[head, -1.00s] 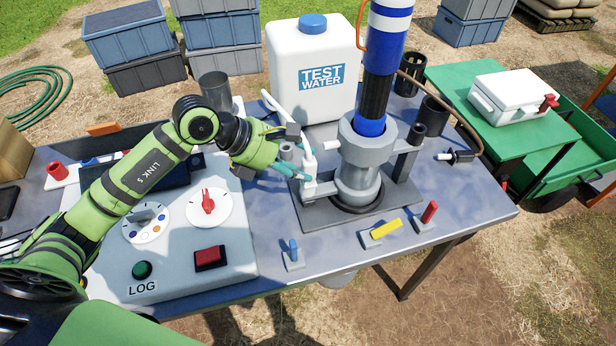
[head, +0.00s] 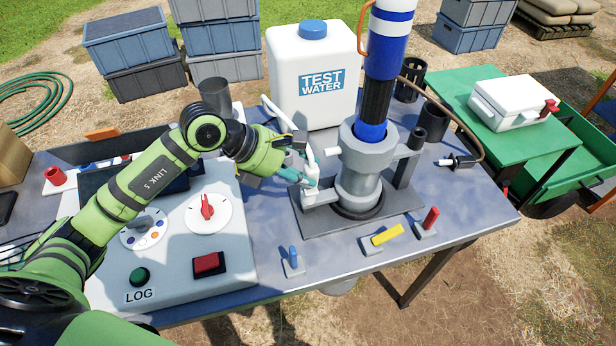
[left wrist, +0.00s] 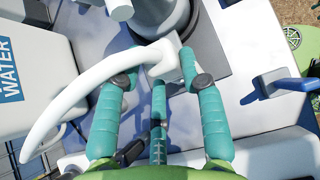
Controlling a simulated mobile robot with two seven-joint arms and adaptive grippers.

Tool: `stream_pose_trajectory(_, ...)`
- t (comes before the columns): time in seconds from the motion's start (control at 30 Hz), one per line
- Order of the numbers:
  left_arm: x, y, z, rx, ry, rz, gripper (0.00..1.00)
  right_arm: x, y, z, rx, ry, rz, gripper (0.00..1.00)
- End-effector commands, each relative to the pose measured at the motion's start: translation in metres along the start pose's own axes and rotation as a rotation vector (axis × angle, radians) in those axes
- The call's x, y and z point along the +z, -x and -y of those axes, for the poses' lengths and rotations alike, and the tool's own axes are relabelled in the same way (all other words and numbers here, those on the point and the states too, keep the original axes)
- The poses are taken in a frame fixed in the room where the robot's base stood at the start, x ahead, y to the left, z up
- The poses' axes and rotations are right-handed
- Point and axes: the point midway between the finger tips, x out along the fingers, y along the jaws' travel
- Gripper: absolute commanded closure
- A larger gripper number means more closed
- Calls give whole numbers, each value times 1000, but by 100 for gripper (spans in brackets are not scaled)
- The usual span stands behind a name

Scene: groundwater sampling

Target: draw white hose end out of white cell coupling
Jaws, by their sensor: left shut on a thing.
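My left gripper (head: 304,180) has its teal fingers around the white hose end, beside the grey flow cell (head: 358,180). In the left wrist view the fingers (left wrist: 160,78) close on the white hose end (left wrist: 158,58), and the white hose (left wrist: 70,105) curves away to the left. In the head view the hose (head: 308,158) rises from the fingers and bends towards the white tank. The white cell coupling (head: 322,197) is low on the cell's left side, right by the fingertips. The fingers partly hide the joint, so I cannot tell how deep the hose end sits.
The white test water tank (head: 312,85) stands behind. A blue-and-white cylinder (head: 386,45) rises from the cell. Blue (head: 293,258), yellow (head: 386,234) and red (head: 430,218) handles stand in front. The control panel (head: 165,235) lies left, under my arm.

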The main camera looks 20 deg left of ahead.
Motion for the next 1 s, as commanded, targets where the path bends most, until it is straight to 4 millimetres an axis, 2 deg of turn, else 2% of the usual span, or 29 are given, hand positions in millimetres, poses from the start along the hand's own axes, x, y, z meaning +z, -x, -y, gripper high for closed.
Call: stream_pose_trajectory(1.0,31,30,0,-1,-1,1,87,-3,26,-1,1,-1,-1,61)
